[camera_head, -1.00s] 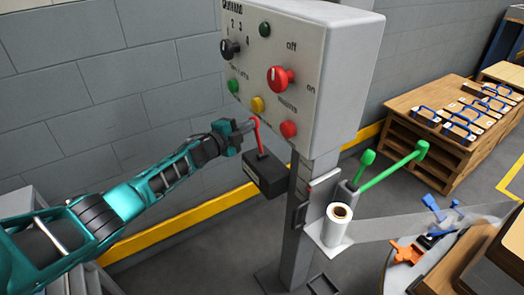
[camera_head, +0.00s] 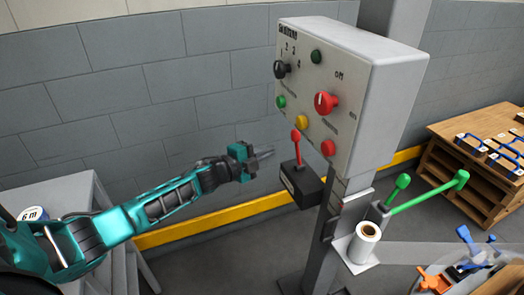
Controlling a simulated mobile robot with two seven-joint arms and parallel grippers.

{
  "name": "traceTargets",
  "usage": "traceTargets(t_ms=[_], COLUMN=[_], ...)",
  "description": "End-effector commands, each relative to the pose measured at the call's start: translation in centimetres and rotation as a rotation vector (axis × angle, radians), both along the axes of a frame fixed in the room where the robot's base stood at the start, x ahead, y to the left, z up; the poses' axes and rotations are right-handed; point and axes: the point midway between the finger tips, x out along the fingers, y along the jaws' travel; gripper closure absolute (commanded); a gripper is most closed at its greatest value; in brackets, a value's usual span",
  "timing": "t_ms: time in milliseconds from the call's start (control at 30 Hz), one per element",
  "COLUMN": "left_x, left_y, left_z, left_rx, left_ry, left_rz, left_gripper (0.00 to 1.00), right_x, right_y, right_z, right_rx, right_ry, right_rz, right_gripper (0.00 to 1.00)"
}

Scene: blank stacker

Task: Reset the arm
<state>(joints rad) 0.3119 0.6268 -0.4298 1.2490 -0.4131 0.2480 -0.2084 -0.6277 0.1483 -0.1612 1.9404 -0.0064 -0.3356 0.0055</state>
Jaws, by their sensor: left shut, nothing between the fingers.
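My left arm comes in from the left, and my left gripper (camera_head: 264,155) is shut and empty. It is in the air just left of the red lever (camera_head: 296,147), with a small gap in the picture. The red lever stands upright on a black box (camera_head: 301,185) fixed to the post below the control panel (camera_head: 327,95). The panel carries a black knob, a red rotary knob (camera_head: 326,103) and several coloured buttons. My right gripper does not show.
A wooden rack (camera_head: 466,165) with blue-handled blocks stands at the right. A grey stepped unit (camera_head: 62,208) is at the left. A yellow strip runs along the wall.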

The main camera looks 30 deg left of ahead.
Motion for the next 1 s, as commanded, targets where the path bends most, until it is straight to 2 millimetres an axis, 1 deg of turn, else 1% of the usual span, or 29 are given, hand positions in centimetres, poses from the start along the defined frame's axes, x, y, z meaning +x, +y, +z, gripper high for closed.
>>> traceTargets(t_ms=[33, 200, 700, 767, 867, 967, 1000], left_x=[-0.5, -1.1, -1.1, -1.3, -2.6, -5.4, -7.0], left_y=[0.2, 0.4, 0.4, 0.2, -1.2, -3.9, -5.1], left_z=[0.0, 0.2, 0.1, -0.1, -1.6, -4.3, -5.6], left_rx=[0.002, 0.001, 0.0, -0.009, -0.069, -0.2, -0.268], left_ry=[0.001, 0.0, 0.0, 0.005, 0.042, 0.124, 0.169], left_rz=[-0.001, 0.0, -0.001, 0.0, 0.012, 0.048, 0.072], left_gripper=[1.0, 1.0, 1.0, 1.0, 1.0, 1.0, 1.0], right_x=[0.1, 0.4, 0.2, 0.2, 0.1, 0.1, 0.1], right_y=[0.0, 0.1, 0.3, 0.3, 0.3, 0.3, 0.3], right_z=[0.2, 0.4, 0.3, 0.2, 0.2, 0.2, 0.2], right_rx=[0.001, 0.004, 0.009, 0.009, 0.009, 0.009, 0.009], right_ry=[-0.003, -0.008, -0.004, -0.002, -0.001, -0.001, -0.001], right_rz=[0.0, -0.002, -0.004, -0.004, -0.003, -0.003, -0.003], right_gripper=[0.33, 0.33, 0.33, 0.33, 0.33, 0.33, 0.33])
